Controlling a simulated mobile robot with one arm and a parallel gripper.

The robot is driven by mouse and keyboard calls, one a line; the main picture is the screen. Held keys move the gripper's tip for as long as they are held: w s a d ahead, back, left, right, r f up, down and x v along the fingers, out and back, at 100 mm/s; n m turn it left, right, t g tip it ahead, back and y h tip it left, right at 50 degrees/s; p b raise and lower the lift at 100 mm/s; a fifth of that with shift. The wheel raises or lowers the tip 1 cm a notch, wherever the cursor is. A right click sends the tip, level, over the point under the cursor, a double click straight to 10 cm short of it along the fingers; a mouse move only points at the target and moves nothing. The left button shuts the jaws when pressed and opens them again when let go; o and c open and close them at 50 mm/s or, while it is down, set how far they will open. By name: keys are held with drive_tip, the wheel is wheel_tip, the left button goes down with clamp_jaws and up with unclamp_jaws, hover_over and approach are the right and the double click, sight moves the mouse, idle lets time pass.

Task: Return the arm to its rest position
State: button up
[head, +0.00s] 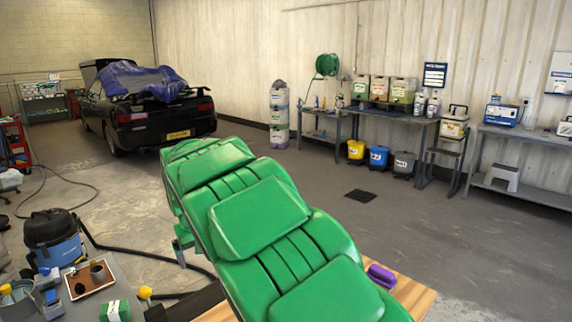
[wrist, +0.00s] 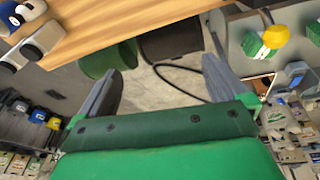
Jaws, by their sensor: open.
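My green arm (head: 262,220) fills the lower middle of the head view. It reaches from the bottom edge up and away to the left, above the floor. My gripper (wrist: 158,85) shows in the wrist view with its two grey fingers spread wide apart. Nothing is held between them; grey floor, a dark hose and parts of a green and a dark cylinder show beyond. In the head view the fingers are mostly hidden by the arm.
A wooden tabletop (head: 413,296) with a purple brush (head: 381,275) lies right of the arm. A grey table (head: 72,306) holding a brown tray (head: 91,283) is at lower left, beside a blue vacuum (head: 55,245). A black car (head: 145,115) stands behind.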

drive_tip(key=s+d+r+m+g, duration=0.1)
drive_tip(key=s+d+r+m, duration=0.1)
drive_tip(key=s+d, duration=0.5)
drive_tip(key=s+d+r+m, duration=0.1)
drive_tip(key=s+d, duration=0.1)
drive_tip(key=d, duration=1)
drive_tip(key=s+d+r+m+g, duration=0.1)
drive_tip(key=s+d+r+m, duration=0.1)
drive_tip(key=s+d, duration=0.5)
drive_tip(key=s+d+f+g, duration=0.1)
drive_tip(key=s+d, duration=0.3)
drive_tip(key=s, duration=0.4)
drive_tip(key=s+d+f+m, duration=0.1)
drive_tip(key=s+d, duration=0.2)
drive_tip(key=s, duration=0.6)
drive_tip(key=s+d+f+g, duration=0.1)
drive_tip(key=s+d, duration=0.3)
drive_tip(key=s, duration=0.5)
drive_tip(key=shift+d+f+m+g+h, duration=0.15)
drive_tip(key=shift+d+m+g+h, duration=0.15)
drive_tip(key=shift+d+m, duration=0.1)
